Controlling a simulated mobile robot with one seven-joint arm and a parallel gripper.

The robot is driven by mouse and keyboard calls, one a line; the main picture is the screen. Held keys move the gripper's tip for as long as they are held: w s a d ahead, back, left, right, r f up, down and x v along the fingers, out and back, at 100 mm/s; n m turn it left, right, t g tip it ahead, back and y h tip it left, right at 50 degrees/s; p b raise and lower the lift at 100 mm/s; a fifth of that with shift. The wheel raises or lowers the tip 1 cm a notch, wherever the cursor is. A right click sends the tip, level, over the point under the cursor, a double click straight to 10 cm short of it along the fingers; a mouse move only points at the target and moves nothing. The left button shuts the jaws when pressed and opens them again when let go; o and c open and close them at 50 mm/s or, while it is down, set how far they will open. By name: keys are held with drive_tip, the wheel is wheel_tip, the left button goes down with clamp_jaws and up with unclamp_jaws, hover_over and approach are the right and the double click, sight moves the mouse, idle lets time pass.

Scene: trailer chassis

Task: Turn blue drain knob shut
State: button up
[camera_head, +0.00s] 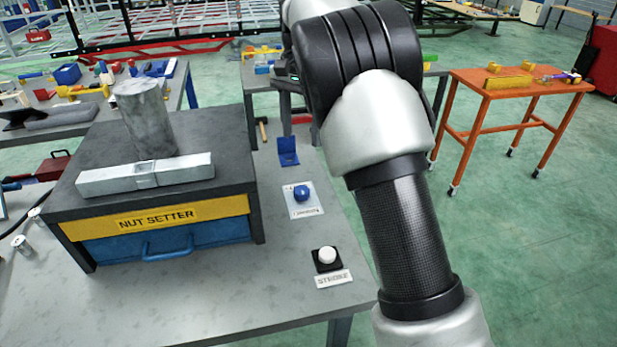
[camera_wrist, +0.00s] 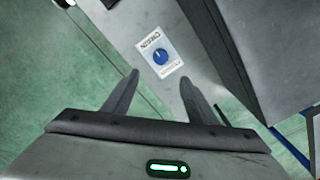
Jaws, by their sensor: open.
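The blue drain knob (camera_head: 302,193) sits on a white label plate (camera_head: 303,212) on the grey workbench, right of the nut setter. It also shows in the wrist view (camera_wrist: 160,57), on its plate with a pale pointer line on its face. My gripper (camera_wrist: 160,80) is open and empty in the wrist view. The knob lies ahead of the fingertips, roughly between them in the picture, and the fingers do not touch it. My gripper is out of the head view, where only my arm shows. The knob's label is too small to read surely.
The nut setter (camera_head: 157,219) with its blue drawer stands left of the knob. A white stroke button (camera_head: 327,255) is in front, and a small blue bracket (camera_head: 288,151) behind. The bench edge is close on the right. An orange table (camera_head: 520,84) stands farther right, with open green floor between.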

sight(301, 190)
wheel_tip(301, 190, down, 18)
drive_tip(key=b, duration=0.2)
drive_tip(key=shift+a+r+b, duration=0.15)
drive_tip(key=shift+r+b, duration=0.05)
drive_tip(key=shift+b, duration=0.1)
drive_tip(key=c, duration=1.1)
